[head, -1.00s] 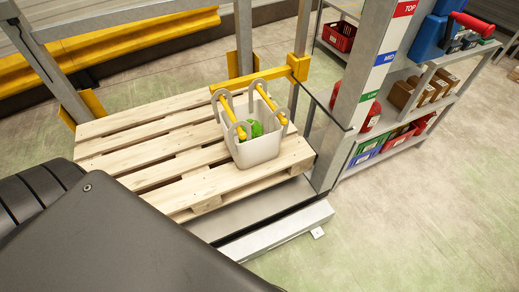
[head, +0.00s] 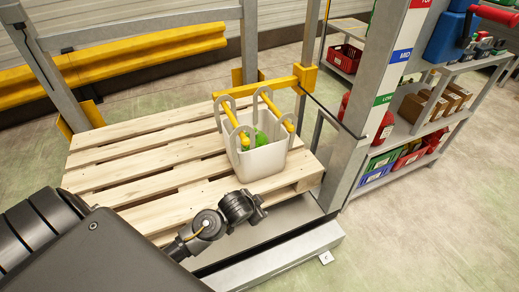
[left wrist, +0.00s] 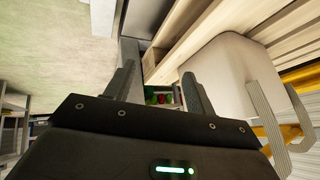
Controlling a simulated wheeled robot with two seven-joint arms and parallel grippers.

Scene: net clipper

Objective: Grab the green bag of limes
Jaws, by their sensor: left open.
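Only bits of green show above the rim; the rest is hidden by the basket wall and a handle. The basket stands upright on the wooden pallet (head: 110,172). My left gripper (head: 259,205) is in front of and below the basket, near the pallet's front edge, apart from the bag. In the left wrist view its two fingers (left wrist: 160,80) are spread with nothing between them, and the basket (left wrist: 222,75) is to their right. My right gripper is not in view.
A metal frame post (head: 378,100) and a yellow bar (head: 262,86) stand close beside and behind the basket. A shelf (head: 415,130) with crates and boxes is at the right. The pallet left of the basket is clear.

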